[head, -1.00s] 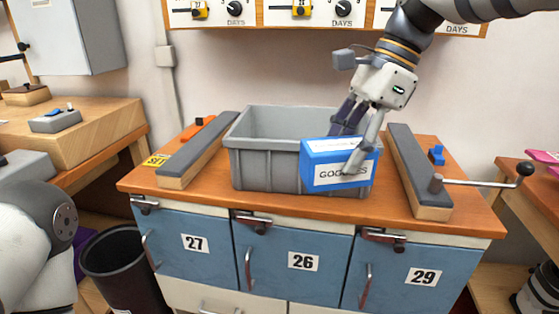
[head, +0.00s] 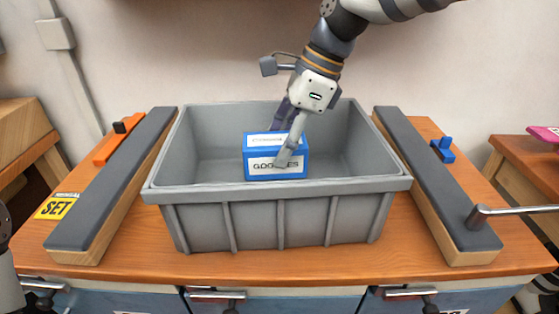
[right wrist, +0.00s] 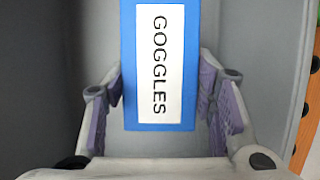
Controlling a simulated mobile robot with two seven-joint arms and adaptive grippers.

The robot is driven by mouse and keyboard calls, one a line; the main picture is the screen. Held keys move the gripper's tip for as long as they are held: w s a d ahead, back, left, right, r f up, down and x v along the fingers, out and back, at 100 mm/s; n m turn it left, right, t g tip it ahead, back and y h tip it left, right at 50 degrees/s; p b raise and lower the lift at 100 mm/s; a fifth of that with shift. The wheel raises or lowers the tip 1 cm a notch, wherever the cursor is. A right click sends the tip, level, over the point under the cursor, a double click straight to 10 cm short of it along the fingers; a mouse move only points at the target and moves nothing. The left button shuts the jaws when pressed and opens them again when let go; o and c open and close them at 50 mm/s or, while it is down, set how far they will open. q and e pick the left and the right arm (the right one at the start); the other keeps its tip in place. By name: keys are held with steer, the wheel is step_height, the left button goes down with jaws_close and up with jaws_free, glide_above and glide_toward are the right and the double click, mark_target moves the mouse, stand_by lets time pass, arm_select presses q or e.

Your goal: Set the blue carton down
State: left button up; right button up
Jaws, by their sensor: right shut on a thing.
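The blue carton (head: 262,177), with a white GOGGLES label, is upright within the opening of the grey bin (head: 280,190). My right gripper (head: 288,138) is shut on it, with a finger across its front and another behind. In the right wrist view the carton (right wrist: 160,118) sits between the two purple-padded fingers, with grey bin walls around it. I cannot tell whether its underside touches the bin floor. My left gripper is out of view.
The bin stands on a wooden bench top (head: 290,262) between two dark-topped rails, left (head: 115,175) and right (head: 435,180). A crank handle (head: 510,210) sticks out at right.

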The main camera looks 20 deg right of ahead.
steer(key=shift+w+f, duration=0.1)
steer(key=shift+f, duration=1.7)
steer(key=shift+f, duration=0.1)
steer(key=o, duration=1.2)
steer(key=v, duration=1.2)
